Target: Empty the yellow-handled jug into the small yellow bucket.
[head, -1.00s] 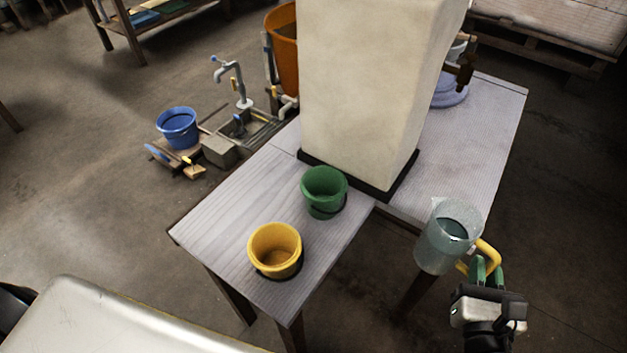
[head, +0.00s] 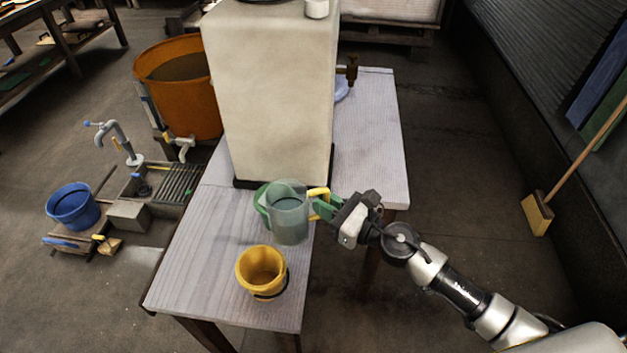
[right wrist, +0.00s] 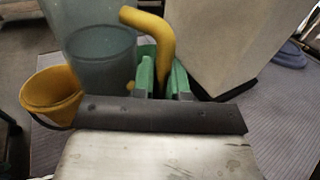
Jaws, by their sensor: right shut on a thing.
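The clear jug (head: 288,212) with a yellow handle (head: 320,193) is held upright, or nearly so, above the table, in front of the green bucket. My right gripper (head: 325,207) is shut on its handle. The jug also shows in the right wrist view (right wrist: 98,62), with the green fingers (right wrist: 163,80) at the yellow handle. The small yellow bucket (head: 262,270) stands on the table, nearer to me and a little left of the jug; it also shows in the right wrist view (right wrist: 50,95). My left gripper is not in view.
The green bucket (head: 261,199) is partly hidden behind the jug. A tall pale block (head: 272,100) stands on the table (head: 190,262) behind it. A large orange tub (head: 180,95), a tap and a blue bucket (head: 73,206) are at the left. The table's left part is clear.

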